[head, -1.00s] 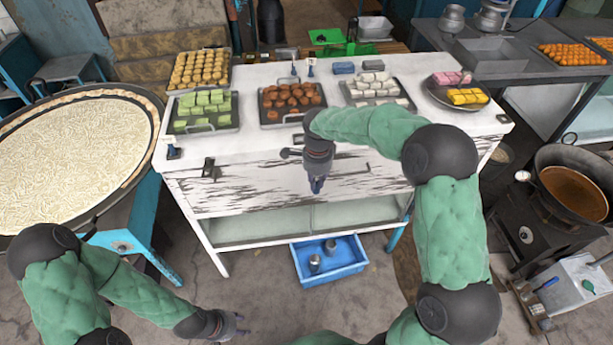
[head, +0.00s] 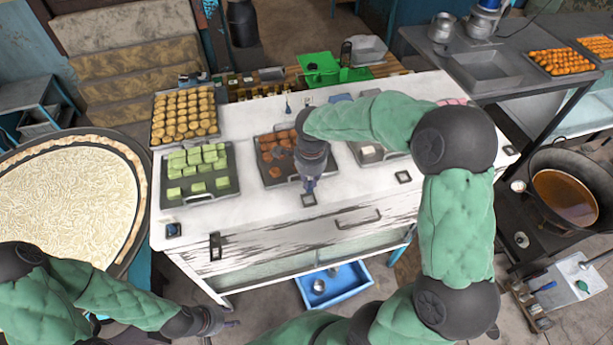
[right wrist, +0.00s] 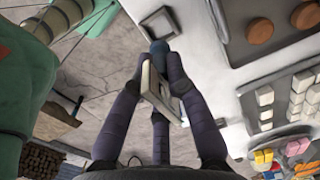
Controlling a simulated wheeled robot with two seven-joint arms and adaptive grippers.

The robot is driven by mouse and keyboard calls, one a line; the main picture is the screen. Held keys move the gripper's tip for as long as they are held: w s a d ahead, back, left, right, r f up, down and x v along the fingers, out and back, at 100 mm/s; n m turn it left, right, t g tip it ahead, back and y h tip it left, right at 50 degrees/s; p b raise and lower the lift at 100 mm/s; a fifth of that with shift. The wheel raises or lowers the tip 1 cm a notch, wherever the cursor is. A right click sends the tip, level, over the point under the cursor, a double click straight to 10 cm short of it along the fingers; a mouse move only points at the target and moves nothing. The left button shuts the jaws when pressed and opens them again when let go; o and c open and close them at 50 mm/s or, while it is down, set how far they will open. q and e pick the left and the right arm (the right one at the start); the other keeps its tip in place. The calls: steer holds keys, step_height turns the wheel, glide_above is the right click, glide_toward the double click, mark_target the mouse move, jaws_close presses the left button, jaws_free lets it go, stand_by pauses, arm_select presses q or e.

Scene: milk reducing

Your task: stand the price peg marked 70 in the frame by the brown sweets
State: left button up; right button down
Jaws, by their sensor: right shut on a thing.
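My right gripper (head: 309,186) is shut on a price peg. In the right wrist view the peg shows as a pale, flat piece (right wrist: 150,80) between the dark fingers (right wrist: 158,75); its number is not readable there. The brown sweets sit on a dark tray (head: 262,172) on the white table. A small dark square frame (head: 308,199) lies in front of that tray, just by my right fingertips; this frame also shows in the right wrist view (right wrist: 158,23). I cannot tell whether the peg touches it. My left gripper (head: 230,323) is low at the left, away from the table.
A green sweets tray (head: 170,200) stands left of the brown one, with a blue peg (head: 173,230) in front of it. Another empty frame (head: 403,177) lies to the right. My right arm hides part of the table top.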

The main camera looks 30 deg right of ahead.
mark_target(309, 191)
steer(key=shift+w, duration=0.2)
steer(key=shift+s+f, duration=0.15)
steer(key=shift+f, duration=0.2)
steer(key=shift+f+b, duration=0.55)
steer(key=shift+f, duration=0.3)
steer(key=shift+f+b, duration=0.4)
steer(key=shift+f, duration=0.45)
steer(key=shift+f+b, duration=1.1)
steer(key=shift+f, duration=0.05)
steer(key=shift+f+b, duration=0.1)
steer(key=shift+b, duration=0.3)
steer(key=c, duration=1.1)
jaws_free()
steer(key=shift+c, duration=0.2)
